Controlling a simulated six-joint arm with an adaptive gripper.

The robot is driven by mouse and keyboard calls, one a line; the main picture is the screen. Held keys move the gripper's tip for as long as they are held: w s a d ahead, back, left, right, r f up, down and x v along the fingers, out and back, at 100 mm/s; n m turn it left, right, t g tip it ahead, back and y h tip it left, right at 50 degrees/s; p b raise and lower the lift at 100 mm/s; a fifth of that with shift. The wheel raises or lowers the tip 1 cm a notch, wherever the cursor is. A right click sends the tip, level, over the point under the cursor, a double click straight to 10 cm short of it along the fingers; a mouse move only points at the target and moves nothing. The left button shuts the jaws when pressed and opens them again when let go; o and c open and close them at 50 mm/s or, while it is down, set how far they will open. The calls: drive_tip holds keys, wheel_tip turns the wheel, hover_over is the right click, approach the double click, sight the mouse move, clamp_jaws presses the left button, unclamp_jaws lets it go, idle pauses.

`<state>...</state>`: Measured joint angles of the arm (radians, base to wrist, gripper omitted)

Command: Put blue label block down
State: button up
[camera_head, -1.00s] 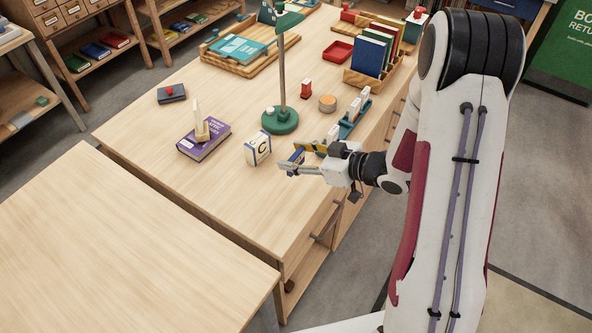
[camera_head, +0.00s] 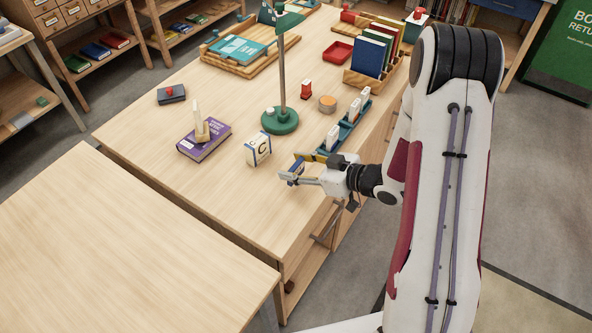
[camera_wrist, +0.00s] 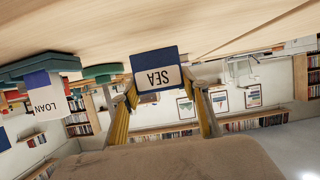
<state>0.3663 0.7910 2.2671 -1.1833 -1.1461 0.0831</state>
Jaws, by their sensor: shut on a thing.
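The block is over the table's front right part, right of the white "C" block. It is close to the tabletop (camera_head: 225,205); I cannot tell whether it touches. My fingers partly hide it in the head view.
The white "C" block (camera_head: 258,149) stands just left of my gripper. A teal rack (camera_head: 345,134) with white label blocks lies behind it. A green lamp base (camera_head: 280,122) and a purple book (camera_head: 204,141) are farther left. The table front is bare.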

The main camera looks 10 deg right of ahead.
drive_tip(key=shift+f, duration=1)
drive_tip(key=shift+f, duration=0.1)
drive_tip(key=o, duration=1.1)
drive_tip(key=v, duration=1.2)
drive_tip(key=shift+w, duration=0.1)
